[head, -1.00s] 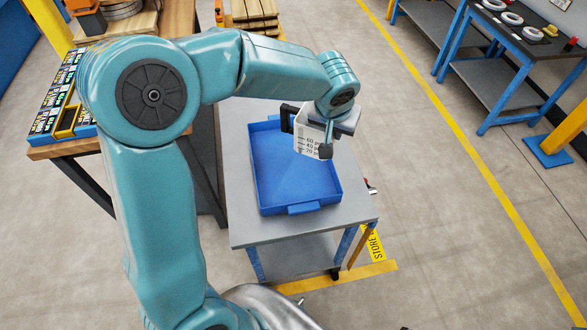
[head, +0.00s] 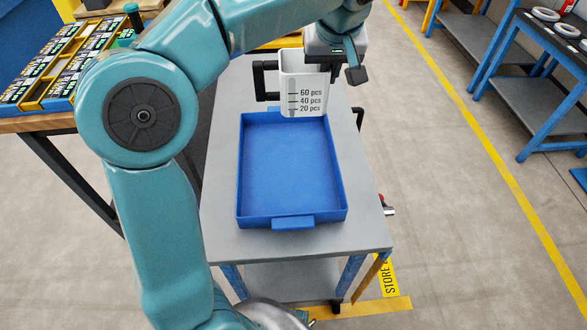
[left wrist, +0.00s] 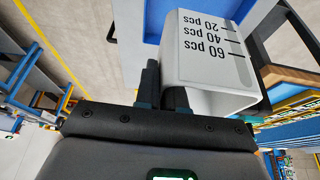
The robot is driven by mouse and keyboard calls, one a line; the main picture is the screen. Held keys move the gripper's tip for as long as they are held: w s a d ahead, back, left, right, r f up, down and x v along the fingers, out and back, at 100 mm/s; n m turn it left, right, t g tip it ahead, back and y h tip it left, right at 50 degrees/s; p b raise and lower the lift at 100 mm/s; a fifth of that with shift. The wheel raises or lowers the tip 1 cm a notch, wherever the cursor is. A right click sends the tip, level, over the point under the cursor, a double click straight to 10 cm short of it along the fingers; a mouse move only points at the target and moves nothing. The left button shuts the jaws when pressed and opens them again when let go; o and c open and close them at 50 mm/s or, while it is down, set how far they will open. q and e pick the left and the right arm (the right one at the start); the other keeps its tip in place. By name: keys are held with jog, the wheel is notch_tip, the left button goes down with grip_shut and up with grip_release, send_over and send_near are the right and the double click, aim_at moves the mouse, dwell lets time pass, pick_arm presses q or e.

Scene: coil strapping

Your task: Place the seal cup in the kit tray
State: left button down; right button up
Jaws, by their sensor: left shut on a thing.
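The seal cup (head: 304,90) is a white cup with a black handle and marks for 20, 40 and 60 pcs. In the head view it is upright over the far end of the blue kit tray (head: 292,222), which is empty. My left gripper (head: 335,68) is shut on the cup's wall at its right side. In the left wrist view the cup (left wrist: 205,50) fills the top middle, in front of the gripper (left wrist: 163,92). The cup hides part of the tray's far wall. My right gripper is not in view.
The tray stands on a grey cart top (head: 365,215). At left is a wooden bench with label-covered boxes (head: 45,75). At right is a blue-framed table (head: 545,60) with white rings (head: 546,14). A yellow floor line (head: 480,140) runs between.

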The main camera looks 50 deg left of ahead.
pick_arm(q)
jog(key=shift+s, duration=0.35)
jog(key=shift+f+b, duration=2.75)
jog(key=shift+f, duration=7.15)
jog(key=shift+f, duration=0.15)
jog(key=c, duration=1.6)
grip_release()
jog(key=o, duration=0.4)
jog(key=shift+c, duration=0.2)
